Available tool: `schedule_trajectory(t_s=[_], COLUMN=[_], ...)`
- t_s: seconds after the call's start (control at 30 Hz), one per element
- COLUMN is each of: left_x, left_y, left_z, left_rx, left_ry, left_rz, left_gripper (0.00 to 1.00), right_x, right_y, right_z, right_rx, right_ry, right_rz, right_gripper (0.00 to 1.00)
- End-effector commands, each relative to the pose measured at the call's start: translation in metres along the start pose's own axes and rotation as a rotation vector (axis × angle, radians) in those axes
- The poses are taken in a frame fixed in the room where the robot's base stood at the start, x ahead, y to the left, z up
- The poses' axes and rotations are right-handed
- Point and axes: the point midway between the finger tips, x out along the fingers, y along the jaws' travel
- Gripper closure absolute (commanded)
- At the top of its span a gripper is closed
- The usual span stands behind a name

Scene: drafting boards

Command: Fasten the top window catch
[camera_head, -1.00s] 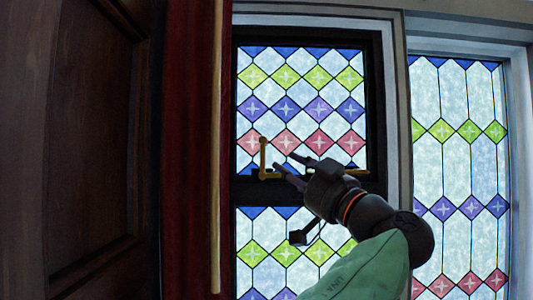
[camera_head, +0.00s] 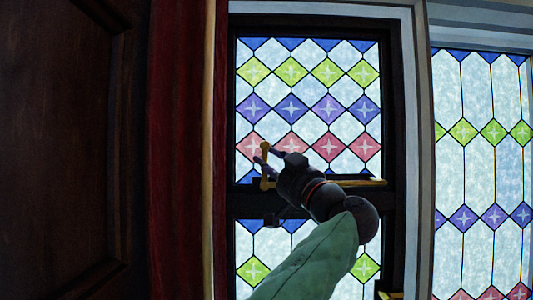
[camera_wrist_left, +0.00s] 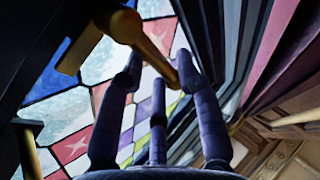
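The brass window catch (camera_head: 265,152) stands upright on the dark middle rail of the left stained-glass window. Its lower part and base are partly covered by my left gripper (camera_head: 270,166). The gripper reaches in from the right, with one finger near the catch's upper part and another lower down. In the left wrist view the catch (camera_wrist_left: 148,48) slants down from the upper left, its rounded end between the spread fingers of the left gripper (camera_wrist_left: 158,80). The fingers are apart; I cannot tell whether any touches the catch. My right gripper is not in view.
A horizontal brass bar (camera_head: 350,182) runs along the rail, right of the catch. A dark red curtain (camera_head: 178,150) and a dark wood panel (camera_head: 75,150) stand at left. A second stained-glass window (camera_head: 480,170) is at right. A brass piece (camera_head: 390,293) shows at the bottom.

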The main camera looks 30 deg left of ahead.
Motion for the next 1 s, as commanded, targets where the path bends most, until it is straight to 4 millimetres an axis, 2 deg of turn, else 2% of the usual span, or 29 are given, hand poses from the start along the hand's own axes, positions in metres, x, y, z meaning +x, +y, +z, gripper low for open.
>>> schedule_trajectory(t_s=[0.17, 0.47, 0.5, 0.6, 0.63, 1.0], left_x=[0.014, 0.016, 0.016, 0.016, 0.016, 0.018], left_y=[0.000, 0.000, 0.000, 0.000, 0.000, -0.004], left_z=[0.000, 0.001, 0.001, 0.000, 0.000, 0.003], left_rx=[0.000, -0.001, -0.001, -0.001, -0.001, 0.016], left_ry=[-0.001, -0.001, 0.000, 0.000, 0.000, 0.012], left_rz=[0.000, 0.001, 0.001, 0.001, 0.001, 0.007], left_gripper=[0.66, 0.66, 0.69, 0.97, 1.00, 1.00], right_x=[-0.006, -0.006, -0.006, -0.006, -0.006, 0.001], right_y=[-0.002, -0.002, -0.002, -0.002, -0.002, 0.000], right_z=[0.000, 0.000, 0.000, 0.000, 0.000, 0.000], right_rx=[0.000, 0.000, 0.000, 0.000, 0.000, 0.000], right_ry=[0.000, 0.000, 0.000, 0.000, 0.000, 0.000], right_rz=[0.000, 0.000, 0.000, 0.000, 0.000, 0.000], right_gripper=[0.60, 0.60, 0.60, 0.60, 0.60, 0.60])
